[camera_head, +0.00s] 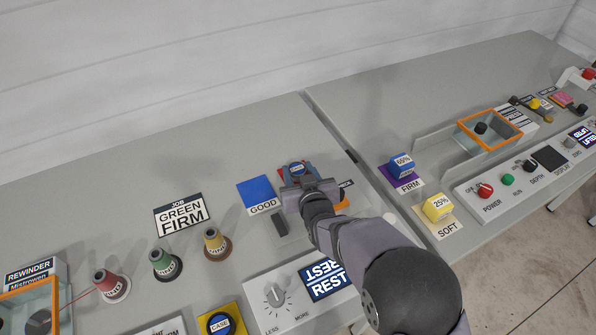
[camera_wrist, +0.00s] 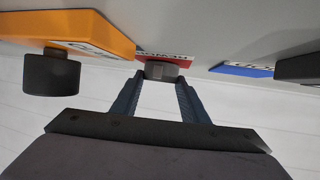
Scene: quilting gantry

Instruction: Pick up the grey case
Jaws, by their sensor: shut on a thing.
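The grey case (camera_wrist: 161,70) is a small round grey piece between my fingertips in the wrist view. A red card (camera_wrist: 163,57) with lettering lies at the case. I cannot tell whether the case touches it or is just above it.
A blue GOOD card (camera_head: 256,194) lies left of my gripper, and a dark block (camera_head: 280,225) is nearer. An orange piece (camera_wrist: 60,33) with a dark knob (camera_wrist: 51,76) is close beside the gripper. Colored spools stand at left. The bench behind is clear.

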